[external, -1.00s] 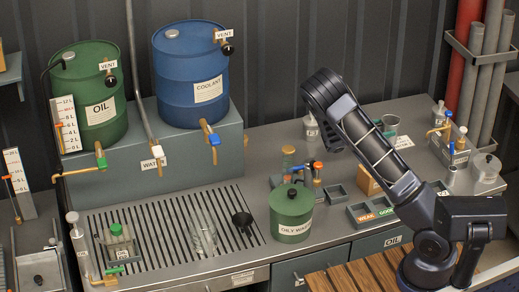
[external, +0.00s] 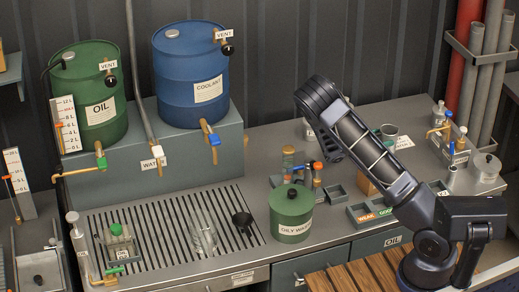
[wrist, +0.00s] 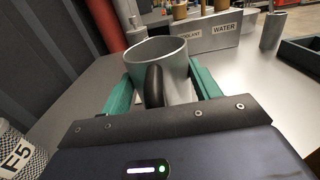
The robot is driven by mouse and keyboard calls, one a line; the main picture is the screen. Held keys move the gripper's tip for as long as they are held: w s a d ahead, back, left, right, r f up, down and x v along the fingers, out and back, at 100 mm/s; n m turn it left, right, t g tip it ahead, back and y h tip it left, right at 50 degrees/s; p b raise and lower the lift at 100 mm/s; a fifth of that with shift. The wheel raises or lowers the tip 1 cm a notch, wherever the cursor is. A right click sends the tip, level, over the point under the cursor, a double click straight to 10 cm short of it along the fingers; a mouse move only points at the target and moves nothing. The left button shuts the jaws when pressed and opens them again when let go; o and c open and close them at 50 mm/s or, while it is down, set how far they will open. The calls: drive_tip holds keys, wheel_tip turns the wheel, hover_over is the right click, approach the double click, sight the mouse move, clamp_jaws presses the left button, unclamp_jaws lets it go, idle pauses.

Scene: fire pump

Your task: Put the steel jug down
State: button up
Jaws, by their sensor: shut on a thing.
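The steel jug (wrist: 172,52), open at the top with a black handle facing me, sits between the teal fingers of my gripper (wrist: 161,82) in the wrist view. The fingers are shut on its sides, and it looks upright. In the external view what seems to be the jug (external: 388,131) shows just behind my arm, over the right part of the grey bench (external: 262,140).
A rack labelled WATER (wrist: 224,28) stands beyond the jug, with a red pipe (wrist: 106,24) to the left. A dark tray (wrist: 300,54) is at right. Bare bench lies between jug and tray. A green oily-waste can (external: 291,215) stands at the front.

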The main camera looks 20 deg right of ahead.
drive_tip(key=o, duration=1.2)
drive_tip(key=shift+f, duration=0.1)
drive_tip(key=shift+c, duration=0.2)
drive_tip(key=shift+r, duration=0.35)
drive_tip(key=shift+a+r, duration=0.1)
drive_tip(key=shift+a, duration=0.25)
drive_tip(key=a, duration=0.7)
drive_tip(key=shift+d, duration=0.1)
